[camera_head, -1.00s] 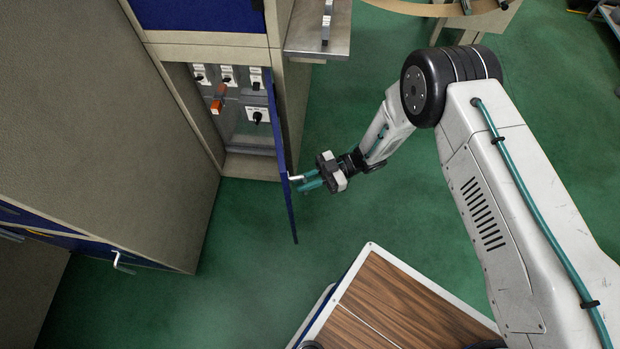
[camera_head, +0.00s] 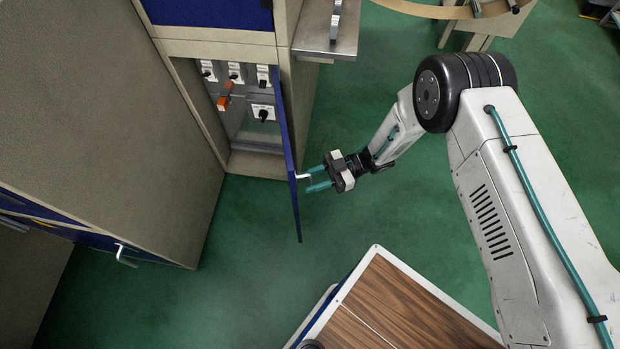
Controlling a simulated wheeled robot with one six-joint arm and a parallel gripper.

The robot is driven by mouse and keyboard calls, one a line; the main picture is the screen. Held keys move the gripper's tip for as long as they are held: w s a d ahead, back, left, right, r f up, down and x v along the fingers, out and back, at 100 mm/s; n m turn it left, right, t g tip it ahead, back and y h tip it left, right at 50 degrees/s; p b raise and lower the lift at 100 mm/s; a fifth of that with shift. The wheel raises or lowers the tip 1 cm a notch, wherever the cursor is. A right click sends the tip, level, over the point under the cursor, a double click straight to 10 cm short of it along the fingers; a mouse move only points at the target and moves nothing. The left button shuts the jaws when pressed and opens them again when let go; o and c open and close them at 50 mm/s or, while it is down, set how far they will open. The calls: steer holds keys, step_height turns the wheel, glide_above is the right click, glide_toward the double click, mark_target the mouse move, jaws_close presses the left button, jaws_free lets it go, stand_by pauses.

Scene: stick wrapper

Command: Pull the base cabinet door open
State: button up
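The blue base cabinet door (camera_head: 289,150) stands swung well out from its cabinet (camera_head: 258,165) and is seen almost edge-on. Its small white handle (camera_head: 303,177) sticks out to the right near the door's free edge. My gripper (camera_head: 312,179) is beside the handle on the right. Its two teal fingers are apart, with a visible gap between them. The handle is at the fingertips; I cannot tell whether they touch it. Inside the open cabinet are white-labelled switches (camera_head: 235,72) and an orange-handled switch (camera_head: 224,97).
A wood-topped, white-edged table (camera_head: 385,310) stands at the bottom. A metal shelf (camera_head: 327,35) juts out above right of the cabinet. Another cabinet with a handle (camera_head: 126,256) is at lower left. Green floor (camera_head: 240,270) around the door is clear.

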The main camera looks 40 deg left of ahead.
steer(key=v, duration=0.7)
steer(key=shift+w, duration=0.2)
